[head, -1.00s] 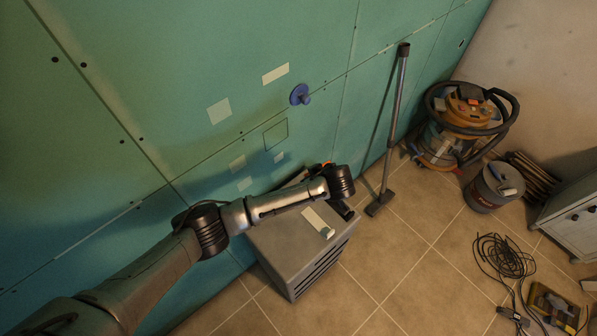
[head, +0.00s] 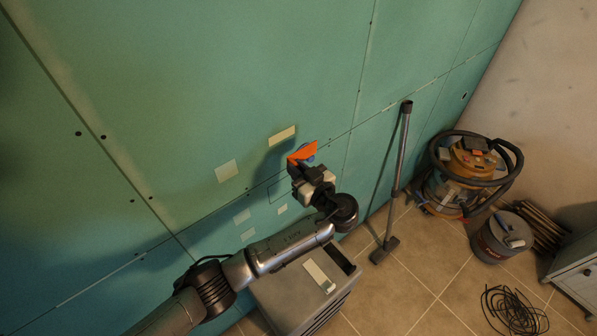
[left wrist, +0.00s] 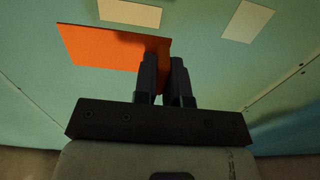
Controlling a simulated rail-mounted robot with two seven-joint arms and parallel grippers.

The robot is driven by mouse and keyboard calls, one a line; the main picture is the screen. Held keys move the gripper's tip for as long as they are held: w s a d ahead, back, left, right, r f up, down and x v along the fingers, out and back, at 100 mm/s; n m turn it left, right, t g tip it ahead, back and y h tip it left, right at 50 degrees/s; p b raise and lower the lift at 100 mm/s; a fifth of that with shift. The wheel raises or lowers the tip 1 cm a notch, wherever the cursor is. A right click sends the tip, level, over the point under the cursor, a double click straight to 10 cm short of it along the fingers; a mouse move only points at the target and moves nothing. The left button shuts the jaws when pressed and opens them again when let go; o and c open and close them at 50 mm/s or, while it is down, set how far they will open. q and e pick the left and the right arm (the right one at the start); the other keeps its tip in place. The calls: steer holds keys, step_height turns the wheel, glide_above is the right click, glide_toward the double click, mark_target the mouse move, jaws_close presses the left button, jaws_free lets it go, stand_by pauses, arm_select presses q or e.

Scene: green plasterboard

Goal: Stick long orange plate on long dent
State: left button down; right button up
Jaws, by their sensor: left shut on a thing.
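My left gripper (head: 298,169) is shut on an orange plate (head: 301,152) and holds it up in front of the green wall. In the left wrist view the plate (left wrist: 95,46) sticks out to the left of the fingers (left wrist: 164,64). A long pale rectangular patch (head: 282,135) on the wall, perhaps the long dent, is just above and left of the plate. It also shows in the left wrist view (left wrist: 130,13), beyond the plate's upper edge. Whether the plate touches the wall cannot be told. My right gripper is not in view.
A squarer pale patch (head: 226,171) and smaller ones (head: 242,216) lie lower on the wall. A grey box (head: 285,293) stands below my arm. A vacuum tube (head: 398,165) leans on the wall to the right.

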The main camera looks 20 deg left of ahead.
mark_target(269, 142)
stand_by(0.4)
arm_select(q)
steer(key=shift+f+b, duration=0.2)
steer(key=shift+b, duration=0.4)
steer(key=shift+r+b+x, duration=0.2)
steer(key=shift+b+x, duration=2)
steer(key=shift+x, duration=1.8)
steer(key=shift+w+a, duration=0.1)
steer(key=shift+a, duration=0.05)
steer(key=c, duration=1.1)
jaws_free()
